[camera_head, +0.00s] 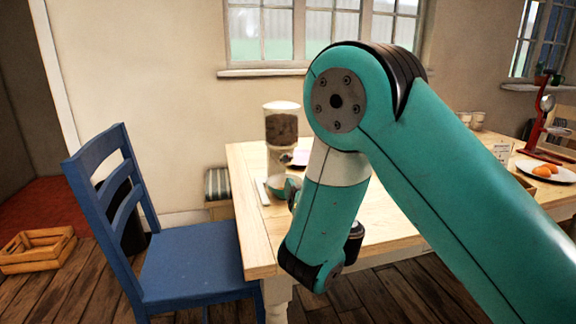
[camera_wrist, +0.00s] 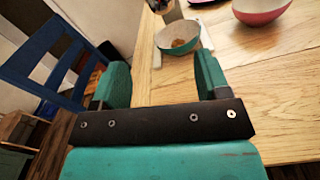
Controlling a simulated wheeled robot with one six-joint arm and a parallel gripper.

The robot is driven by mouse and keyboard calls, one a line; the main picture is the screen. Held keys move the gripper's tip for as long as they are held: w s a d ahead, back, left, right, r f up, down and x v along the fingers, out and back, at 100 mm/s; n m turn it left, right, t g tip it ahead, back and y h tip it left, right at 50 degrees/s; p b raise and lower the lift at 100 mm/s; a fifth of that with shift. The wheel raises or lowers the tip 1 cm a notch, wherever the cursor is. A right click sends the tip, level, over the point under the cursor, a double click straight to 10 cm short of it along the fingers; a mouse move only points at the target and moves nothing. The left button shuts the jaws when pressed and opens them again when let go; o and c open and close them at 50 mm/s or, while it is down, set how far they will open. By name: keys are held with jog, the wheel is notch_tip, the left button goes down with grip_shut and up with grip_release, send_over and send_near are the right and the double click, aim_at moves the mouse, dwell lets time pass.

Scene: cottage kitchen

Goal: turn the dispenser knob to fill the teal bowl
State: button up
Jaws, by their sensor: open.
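The dispenser (camera_head: 282,125) stands on the far left part of the wooden table, its clear hopper holding dark brown pieces. Its base shows at the top of the wrist view (camera_wrist: 169,11). I cannot make out the knob. The teal bowl (camera_head: 281,186) is in front of the dispenser, partly hidden by my arm. In the wrist view the teal bowl (camera_wrist: 180,51) is white inside with a small brown heap. My gripper (camera_wrist: 160,70) is open and empty, its fingers pointing toward the bowl and apart from it. My arm mostly hides it in the head view.
A pink bowl (camera_wrist: 262,16) stands right of the teal bowl. A blue chair (camera_head: 190,262) is against the table's left side. A plate of orange food (camera_head: 530,173) and a red stand (camera_head: 533,130) are at the right. The front tabletop (camera_head: 250,225) is bare.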

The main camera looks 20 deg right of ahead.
aim_at(287, 161)
jog(key=w+p, duration=0.8)
jog(key=w, duration=0.8)
jog(key=shift+d, duration=0.1)
